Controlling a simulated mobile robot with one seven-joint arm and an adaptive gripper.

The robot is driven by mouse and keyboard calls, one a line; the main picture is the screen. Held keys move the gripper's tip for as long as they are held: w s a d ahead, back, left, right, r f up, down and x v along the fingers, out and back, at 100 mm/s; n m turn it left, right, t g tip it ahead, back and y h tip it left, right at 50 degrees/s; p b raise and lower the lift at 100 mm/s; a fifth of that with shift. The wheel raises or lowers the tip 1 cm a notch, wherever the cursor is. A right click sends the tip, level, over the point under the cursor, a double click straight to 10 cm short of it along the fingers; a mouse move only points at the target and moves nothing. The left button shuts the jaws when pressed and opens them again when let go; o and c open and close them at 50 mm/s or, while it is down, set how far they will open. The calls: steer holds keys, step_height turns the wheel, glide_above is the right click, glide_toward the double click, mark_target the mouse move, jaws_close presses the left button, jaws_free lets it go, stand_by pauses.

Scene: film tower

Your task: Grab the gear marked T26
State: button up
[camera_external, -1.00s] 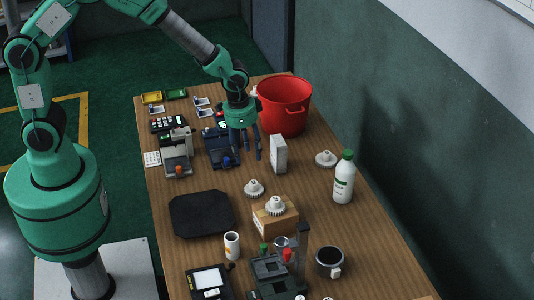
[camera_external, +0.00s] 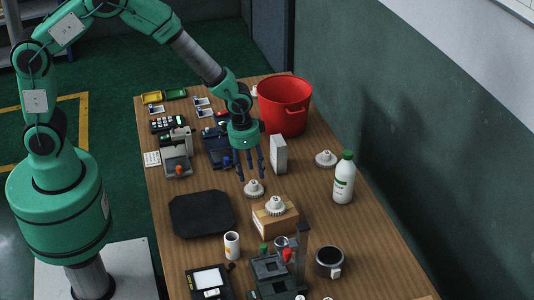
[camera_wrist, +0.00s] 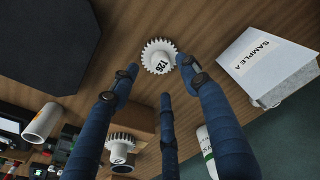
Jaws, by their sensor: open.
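A white toothed gear (camera_external: 254,188) lies on the wooden table, left of and behind a cardboard box. In the wrist view this gear (camera_wrist: 159,57) faces me, and its dark marking looks like T26. My gripper (camera_external: 250,176) is open and empty, its blue fingers pointing down just above and behind this gear. In the wrist view my gripper (camera_wrist: 161,82) has its fingers spread, with the gear beyond the tips and apart from them. A second gear (camera_external: 275,205) sits on the cardboard box (camera_external: 266,224). A third gear (camera_external: 326,158) lies to the right; its marking is unreadable here.
A white box (camera_external: 279,155) labelled SAMPLE A in the wrist view (camera_wrist: 262,62) stands close behind. A red pot (camera_external: 285,104) is farther back. A white bottle (camera_external: 344,178) stands right, a black tray (camera_external: 202,214) left. Bare table lies between the gear and bottle.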

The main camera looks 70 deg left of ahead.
mark_target(253, 183)
steer(key=shift+f, duration=0.25)
steer(key=shift+w+f+b, duration=0.2)
steer(key=shift+f+b, duration=0.25)
steer(key=shift+f, duration=0.85)
steer(key=shift+w+f+b, duration=0.15)
steer(key=shift+f+b, duration=0.3)
steer(key=shift+f, duration=0.85)
jaws_close()
steer(key=shift+r, duration=0.2)
